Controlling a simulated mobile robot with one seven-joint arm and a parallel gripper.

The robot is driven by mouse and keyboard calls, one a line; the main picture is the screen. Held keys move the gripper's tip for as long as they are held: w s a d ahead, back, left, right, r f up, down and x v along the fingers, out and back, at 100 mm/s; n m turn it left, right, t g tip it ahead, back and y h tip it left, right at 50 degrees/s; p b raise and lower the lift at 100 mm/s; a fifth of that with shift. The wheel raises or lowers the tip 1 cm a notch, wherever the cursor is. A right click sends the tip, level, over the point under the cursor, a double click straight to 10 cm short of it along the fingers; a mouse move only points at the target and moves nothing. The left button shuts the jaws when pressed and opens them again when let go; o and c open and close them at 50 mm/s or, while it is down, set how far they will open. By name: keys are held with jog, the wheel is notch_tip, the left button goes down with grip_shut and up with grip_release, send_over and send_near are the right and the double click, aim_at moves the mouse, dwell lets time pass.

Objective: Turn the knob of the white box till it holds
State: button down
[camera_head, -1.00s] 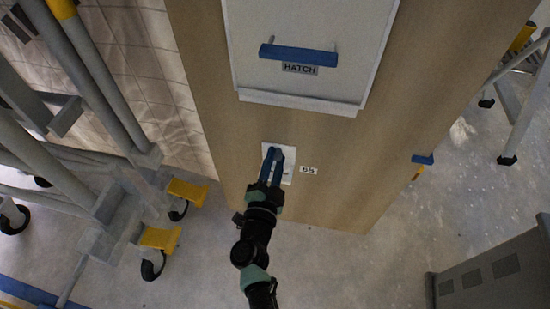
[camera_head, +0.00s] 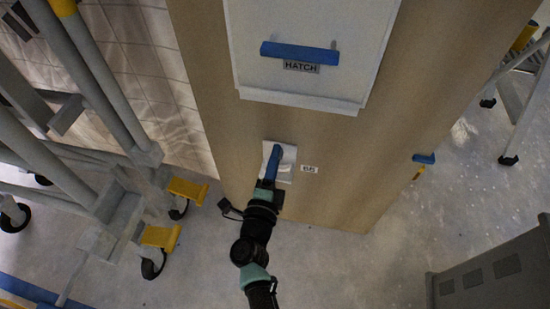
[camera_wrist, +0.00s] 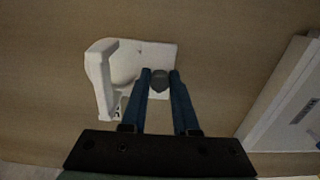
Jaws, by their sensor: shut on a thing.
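The white box (camera_head: 289,165) is mounted on the wood panel below the hatch, partly hidden by my gripper (camera_head: 275,160) in the head view. In the wrist view the white box (camera_wrist: 128,58) shows with a raised flap at its left side. The grey round knob (camera_wrist: 160,82) sits at the box's right part. My gripper (camera_wrist: 160,74) has its two blue fingers on either side of the knob, shut on it. The head view does not show the knob, as the fingers cover it.
The hatch (camera_head: 300,60) with a blue handle is above the box. A small label (camera_head: 309,169) sits right of the box. A wheeled metal frame (camera_head: 110,190) stands at left, and a grey cabinet (camera_head: 495,270) at lower right. The floor before the panel is clear.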

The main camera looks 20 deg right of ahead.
dwell(0.3)
jog(key=c, duration=0.6)
grip_release()
jog(key=shift+c, duration=0.2)
jog(key=p+v, duration=0.5)
jog(key=v, duration=0.8)
